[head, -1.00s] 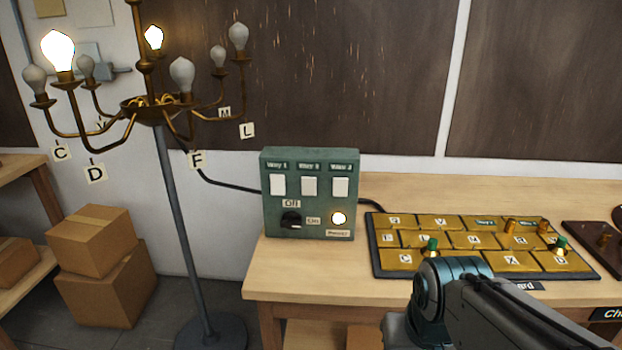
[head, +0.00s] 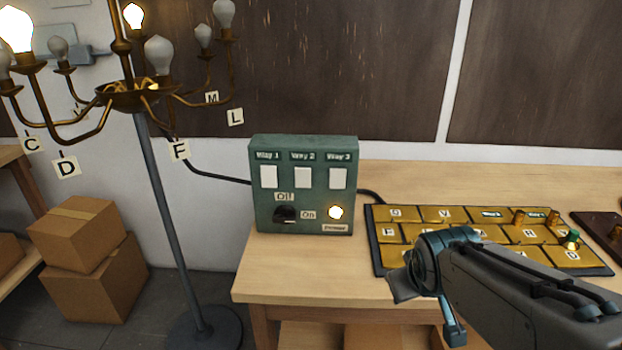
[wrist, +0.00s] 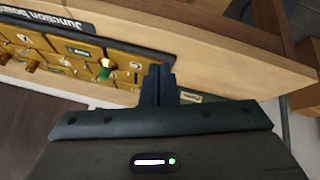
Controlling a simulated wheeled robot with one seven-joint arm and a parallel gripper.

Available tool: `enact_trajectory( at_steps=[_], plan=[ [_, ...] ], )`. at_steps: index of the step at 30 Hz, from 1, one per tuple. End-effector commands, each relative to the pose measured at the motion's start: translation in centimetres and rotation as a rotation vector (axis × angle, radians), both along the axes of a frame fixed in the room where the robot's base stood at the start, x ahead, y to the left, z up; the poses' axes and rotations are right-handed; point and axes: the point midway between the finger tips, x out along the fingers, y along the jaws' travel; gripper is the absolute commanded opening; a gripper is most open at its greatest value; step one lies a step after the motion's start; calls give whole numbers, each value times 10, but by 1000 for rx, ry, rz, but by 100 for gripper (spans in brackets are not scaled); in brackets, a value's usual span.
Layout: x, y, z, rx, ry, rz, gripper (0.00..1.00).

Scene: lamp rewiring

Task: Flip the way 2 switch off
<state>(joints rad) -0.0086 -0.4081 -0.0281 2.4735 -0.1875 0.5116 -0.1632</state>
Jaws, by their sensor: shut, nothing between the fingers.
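The green switch box (head: 258,205) stands on the workbench, left of the junction board. The way 2 switch (head: 303,177) is its middle white rocker, under a "Way 2" label; I cannot tell which way it is tipped. The way 1 switch (head: 269,176) and way 3 switch (head: 338,178) flank it. Below them are a black knob (head: 285,214) between "Off" and "On" labels and a glowing power light (head: 335,212). My gripper (wrist: 160,72) shows in the wrist view, fingers together and empty, over the board's edge. It is apart from the switches, right of the box in the head view.
The junction board (head: 400,214), with brass plates and pegs, lies right of the box, partly hidden by my arm. A multi-armed lamp (head: 128,95) stands left with two bulbs lit. Cardboard boxes (head: 90,295) sit on the floor. The workbench (head: 300,265) is clear before the box.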

Motion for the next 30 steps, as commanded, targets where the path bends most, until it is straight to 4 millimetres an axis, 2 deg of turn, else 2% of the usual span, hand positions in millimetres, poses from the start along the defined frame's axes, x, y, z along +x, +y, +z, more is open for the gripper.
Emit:
enact_trajectory(
  at_steps=[1, 3, 6, 9, 13, 17, 22, 25, 30],
  plan=[
    [20, -3, -5, -57, -67, 69, 0],
    [49, -5, 1, -145, -175, 180, 0],
    [84, -2, 9, -272, -322, 342, 0],
    [114, 9, 19, -397, -472, 508, 0],
    [142, 32, 30, -551, -668, 724, 0],
    [156, 62, 38, -687, -870, 933, 0],
    [155, 98, 42, -809, -1112, 1146, 0],
    [149, 112, 43, -848, -1218, 1223, 0],
    [143, 122, 45, -877, -1313, 1283, 0]
  ],
)
